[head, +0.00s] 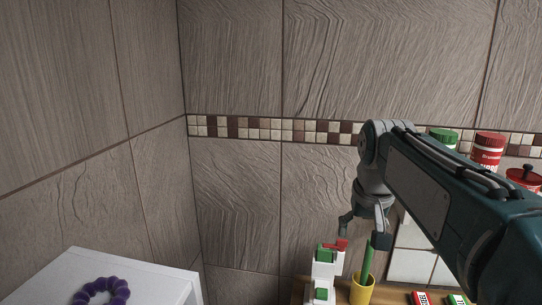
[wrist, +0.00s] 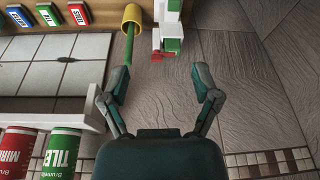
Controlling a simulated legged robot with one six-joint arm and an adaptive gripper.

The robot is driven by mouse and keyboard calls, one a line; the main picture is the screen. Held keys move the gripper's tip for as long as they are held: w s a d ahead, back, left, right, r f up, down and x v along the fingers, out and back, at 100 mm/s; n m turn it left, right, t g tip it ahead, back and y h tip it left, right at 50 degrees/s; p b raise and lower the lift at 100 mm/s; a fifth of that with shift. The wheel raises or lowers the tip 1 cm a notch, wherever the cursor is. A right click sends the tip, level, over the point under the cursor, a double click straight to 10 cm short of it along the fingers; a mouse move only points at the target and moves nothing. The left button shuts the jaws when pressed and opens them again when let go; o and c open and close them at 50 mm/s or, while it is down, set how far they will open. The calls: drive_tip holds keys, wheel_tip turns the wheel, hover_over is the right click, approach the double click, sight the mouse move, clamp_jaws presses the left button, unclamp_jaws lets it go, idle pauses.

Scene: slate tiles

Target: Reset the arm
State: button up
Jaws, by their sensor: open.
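My arm reaches in from the right of the head view, and my gripper (head: 363,233) hangs fingers down in front of the tiled wall. Its two fingers are apart with nothing held between them. The wrist view shows the open fingers (wrist: 158,80) too, with dark tiles behind the gap. A yellow cup (head: 361,292) with a green stick (head: 368,258) in it stands below the gripper in the head view. In the wrist view the cup (wrist: 132,14) is at the top, apart from the fingers.
A white, green and red stacked object (head: 323,272) stands left of the cup. Several cans, one with a red lid (head: 487,150), stand on a shelf at right. Small labelled boxes (wrist: 47,14) lie near white tiles. A purple beaded ring (head: 101,292) lies on a white surface (head: 165,283).

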drive_tip(key=s+f+t, duration=0.1)
drive_tip(key=s+f, duration=0.5)
drive_tip(key=s, duration=0.3)
drive_tip(key=s+a+f+n+t, duration=0.1)
drive_tip(key=s+f, duration=0.5)
drive_tip(key=s, duration=0.3)
drive_tip(key=shift+s+a+t, duration=0.15)
drive_tip(key=shift+s+t, duration=0.15)
drive_tip(key=shift+s, duration=0.1)
